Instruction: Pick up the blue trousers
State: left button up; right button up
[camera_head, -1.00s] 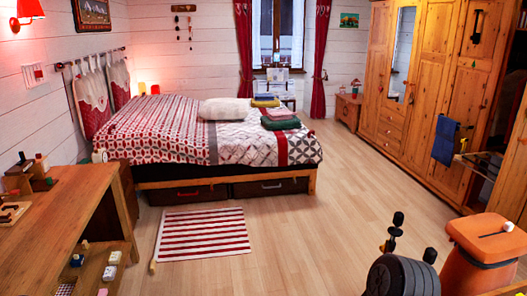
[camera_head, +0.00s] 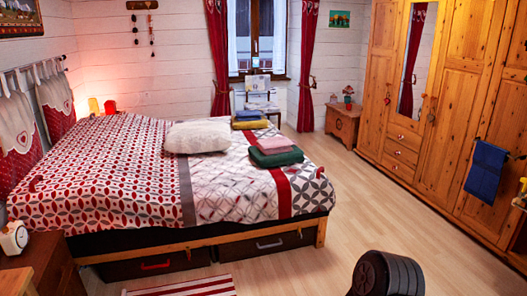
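A blue cloth (camera_head: 487,172) hangs from a dark bar on the wooden wardrobe at the right; its shape does not clearly show whether it is trousers. I cannot tell which blue piece is the trousers. Neither of my grippers is in view.
The bed (camera_head: 120,180) holds a white pillow (camera_head: 198,137) and a folded pink piece (camera_head: 272,146) over a green one (camera_head: 277,158). A dark rounded object (camera_head: 388,275) stands at the bottom edge. Floor (camera_head: 350,215) between bed and wardrobe is clear.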

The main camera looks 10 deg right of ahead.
aim_at(483, 180)
jog(key=i+l+z, duration=0.4)
jog(key=i, duration=0.25)
jog(key=i+z, duration=0.4)
jog(key=i, duration=0.25)
jog(key=i+j+z, duration=0.15)
jog(key=i+z, duration=0.25)
jog(key=i, duration=0.3)
jog(key=i+j+z, duration=0.4)
jog(key=i, duration=0.25)
jog(key=i+z, duration=0.45)
jog(key=i+j+z, duration=0.1)
jog(key=i+z, duration=0.3)
jog(key=i, duration=0.3)
jog(key=i+j+z, duration=0.3)
jog(key=i+z, duration=0.15)
jog(key=i+j+z, duration=0.85)
jog(key=j, duration=0.3)
jog(key=i+j+z, duration=0.15)
jog(key=j, duration=0.3)
jog(key=j+z, duration=0.1)
jog(key=j, duration=0.35)
jog(key=i+j+z, duration=0.15)
jog(key=j, duration=0.3)
